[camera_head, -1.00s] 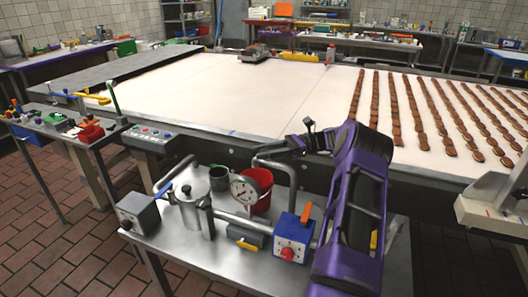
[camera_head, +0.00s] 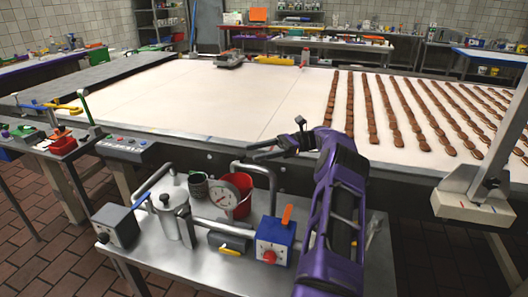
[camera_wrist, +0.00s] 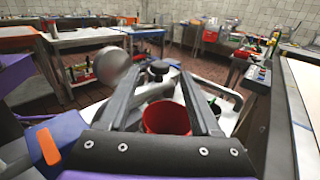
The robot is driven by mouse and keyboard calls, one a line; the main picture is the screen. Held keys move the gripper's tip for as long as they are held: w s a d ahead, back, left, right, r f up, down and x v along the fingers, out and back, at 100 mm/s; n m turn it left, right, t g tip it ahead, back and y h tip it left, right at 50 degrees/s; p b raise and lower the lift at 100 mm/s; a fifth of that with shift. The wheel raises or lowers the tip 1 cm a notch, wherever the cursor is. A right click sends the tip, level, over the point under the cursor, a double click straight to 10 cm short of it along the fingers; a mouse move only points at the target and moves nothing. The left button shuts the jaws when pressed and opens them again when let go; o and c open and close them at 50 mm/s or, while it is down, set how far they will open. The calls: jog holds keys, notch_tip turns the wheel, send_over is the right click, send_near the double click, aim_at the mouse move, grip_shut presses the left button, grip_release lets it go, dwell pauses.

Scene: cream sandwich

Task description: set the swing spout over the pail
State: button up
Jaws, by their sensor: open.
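The red pail (camera_head: 243,197) stands on the metal side table (camera_head: 200,262), partly hidden by a round dial gauge (camera_head: 222,197). A grey bent pipe (camera_head: 262,167), which looks like the swing spout, rises at the pail's right and arches left above it. I cannot tell whether its mouth is over the pail's opening. My gripper (camera_head: 276,140) is open, up and right of the pail in the picture, its fingers pointing left. The wrist view shows the red pail (camera_wrist: 166,117) below and between the fingers, with a grey pipe (camera_wrist: 215,88) at its right.
A metal pot (camera_head: 173,214), a dark cup (camera_head: 198,186) and a blue control box (camera_head: 276,240) crowd the side table. The long belt (camera_head: 220,100) runs behind, with rows of brown biscuits (camera_head: 400,110) at right. A white-based post (camera_head: 475,205) stands at right.

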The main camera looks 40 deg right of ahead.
jog(key=shift+v, duration=1.05)
